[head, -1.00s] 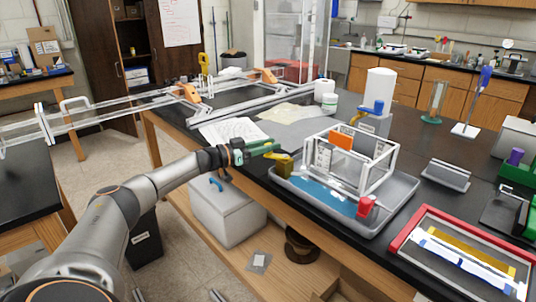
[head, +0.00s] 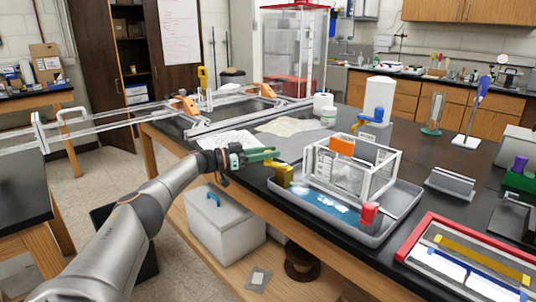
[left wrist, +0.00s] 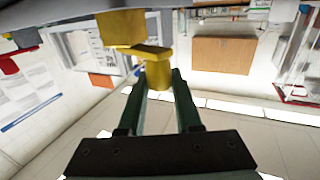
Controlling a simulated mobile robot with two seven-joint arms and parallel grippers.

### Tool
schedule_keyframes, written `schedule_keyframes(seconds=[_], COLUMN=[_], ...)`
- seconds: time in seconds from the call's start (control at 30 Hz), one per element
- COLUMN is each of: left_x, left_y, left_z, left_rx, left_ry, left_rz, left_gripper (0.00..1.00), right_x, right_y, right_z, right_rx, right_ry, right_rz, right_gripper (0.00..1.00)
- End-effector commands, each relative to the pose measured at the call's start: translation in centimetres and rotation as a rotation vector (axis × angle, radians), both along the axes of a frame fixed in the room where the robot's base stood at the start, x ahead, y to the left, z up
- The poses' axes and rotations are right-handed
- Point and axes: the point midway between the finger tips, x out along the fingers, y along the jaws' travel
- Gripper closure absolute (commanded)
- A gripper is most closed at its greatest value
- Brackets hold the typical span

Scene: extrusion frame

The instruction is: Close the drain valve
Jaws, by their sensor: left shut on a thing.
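The yellow drain valve (head: 284,176) sits at the left corner of the grey tray (head: 398,214). My left gripper (head: 277,158) reaches it from the left with its green fingers, at the valve's top. In the left wrist view the gripper (left wrist: 160,80) is shut on a yellow cylindrical part of the valve (left wrist: 158,71), and a yellow block (left wrist: 121,28) shows just beyond it. The fingers partly cover the valve in the head view, so I cannot tell its exact angle. My right gripper is not in view.
The tray holds blue liquid (head: 325,207) and a white frame (head: 378,182) with an orange block (head: 342,147). A red part (head: 369,213) is at the tray's front right. A white container with a blue tap (head: 377,104) stands behind. A grey box (head: 226,229) is on the lower shelf.

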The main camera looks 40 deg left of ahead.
Motion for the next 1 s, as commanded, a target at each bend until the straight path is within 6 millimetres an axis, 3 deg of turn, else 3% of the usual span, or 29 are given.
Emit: schedule_keyframes(seconds=[0.17, 0.2, 0.47, 0.77, 1.0], left_x=[0.0, 0.0, 0.0, -0.2, -2.8], left_y=[0.1, 0.1, 0.0, 0.1, 1.5], left_z=[0.1, 0.1, 0.0, 0.0, 0.0], left_rx=[0.000, 0.000, 0.000, 0.000, 0.002], left_ry=[-0.001, -0.001, -0.001, 0.000, 0.004], left_rz=[0.003, 0.003, 0.001, 0.001, 0.003], left_gripper=[1.00, 0.65, 0.37, 0.37, 0.37], right_x=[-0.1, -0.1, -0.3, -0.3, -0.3], right_y=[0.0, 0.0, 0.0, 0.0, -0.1], right_z=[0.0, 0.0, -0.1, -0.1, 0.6], right_rx=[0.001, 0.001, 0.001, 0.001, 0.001], right_ry=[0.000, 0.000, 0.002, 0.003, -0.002], right_rz=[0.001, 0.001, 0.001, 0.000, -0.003], right_gripper=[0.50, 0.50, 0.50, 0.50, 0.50])
